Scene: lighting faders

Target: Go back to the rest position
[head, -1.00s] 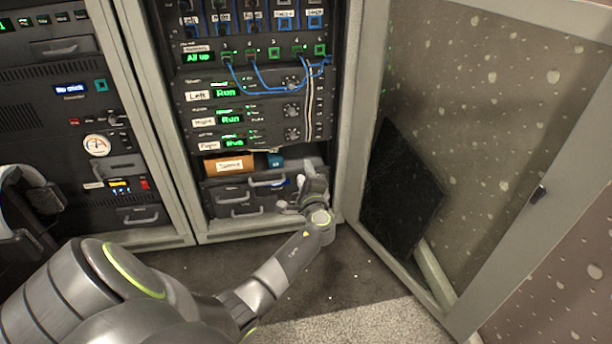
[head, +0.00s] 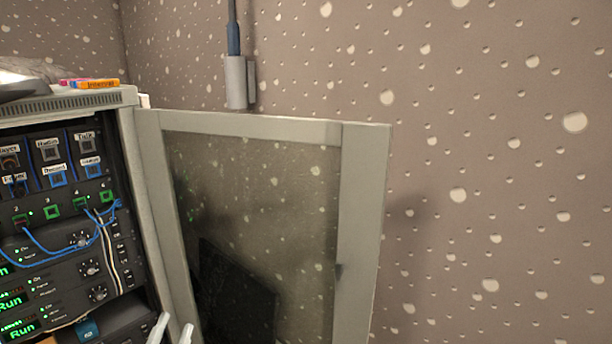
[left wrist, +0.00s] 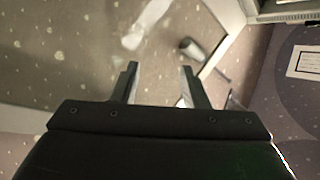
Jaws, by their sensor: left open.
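My left gripper (head: 172,332) shows only as two pale fingertips at the bottom edge of the head view, in front of the rack's lower right side. The rest of that arm is out of the picture. In the left wrist view the two dark fingers of this gripper (left wrist: 160,86) stand apart with nothing between them, so it is open and empty. My right gripper is in neither view.
The equipment rack (head: 128,100) stands at the left, with blue cables (head: 70,248) across its front. Its glass-panelled door (head: 362,210) stands open to the right. An orange labelled item (head: 98,85) lies on top. A grey wall bracket (head: 236,82) hangs above the door.

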